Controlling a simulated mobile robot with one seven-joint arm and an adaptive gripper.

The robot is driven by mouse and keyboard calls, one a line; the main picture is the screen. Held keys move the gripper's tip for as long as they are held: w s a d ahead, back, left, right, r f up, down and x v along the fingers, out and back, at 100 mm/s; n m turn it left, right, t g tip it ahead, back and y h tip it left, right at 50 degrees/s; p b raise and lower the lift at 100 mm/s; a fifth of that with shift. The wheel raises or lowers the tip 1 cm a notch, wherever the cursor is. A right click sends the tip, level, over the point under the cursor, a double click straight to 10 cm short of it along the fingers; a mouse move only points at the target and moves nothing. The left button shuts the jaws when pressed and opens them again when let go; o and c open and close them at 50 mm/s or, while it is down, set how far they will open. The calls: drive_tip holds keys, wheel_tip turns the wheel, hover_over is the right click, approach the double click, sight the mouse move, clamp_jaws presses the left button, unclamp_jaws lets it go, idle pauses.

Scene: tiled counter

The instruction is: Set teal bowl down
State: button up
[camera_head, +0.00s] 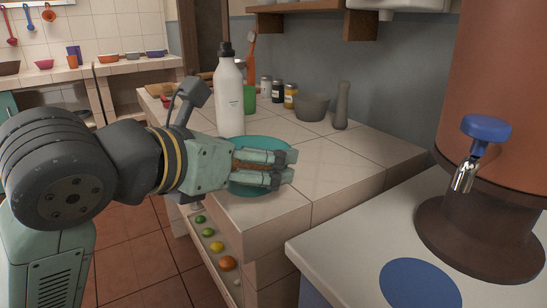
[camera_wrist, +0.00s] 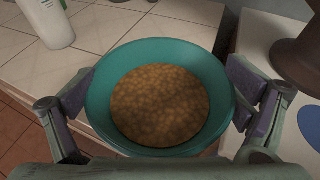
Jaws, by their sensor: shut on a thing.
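The teal bowl (camera_head: 262,143) is at the near end of the tiled counter, partly hidden behind my gripper (camera_head: 283,168) in the head view. In the wrist view the bowl (camera_wrist: 104,112) looks level and holds brown, bean-like food (camera_wrist: 160,105). My gripper is shut on the bowl, with one finger on each side of it. I cannot tell whether the bowl's base touches the tiles or hangs just above them.
A white bottle (camera_head: 230,100) stands behind the bowl. A grey mortar (camera_head: 312,107), a grey pestle (camera_head: 341,106) and several jars stand along the wall. Bare tiles (camera_head: 335,160) lie right of the bowl. A brown dispenser (camera_head: 500,100) stands on the white counter at right.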

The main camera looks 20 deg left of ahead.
drive_tip(key=w+a, duration=0.1)
drive_tip(key=w, duration=0.3)
drive_tip(key=w+f+p, duration=0.1)
drive_tip(key=w, duration=0.4)
drive_tip(key=w+a+p, duration=0.1)
drive_tip(key=w, duration=0.4)
drive_tip(key=shift+w+a+f, duration=0.15)
drive_tip(key=shift+a, duration=0.15)
drive_tip(key=shift+w+f, duration=0.15)
drive_tip(key=shift+f, duration=0.75)
drive_tip(key=shift+w+f, duration=0.15)
drive_tip(key=shift+f, duration=0.75)
drive_tip(key=shift+a, duration=0.1)
drive_tip(key=shift+f, duration=0.2)
drive_tip(key=o, duration=1.1)
drive_tip(key=shift+c, duration=0.2)
drive_tip(key=shift+r, duration=0.15)
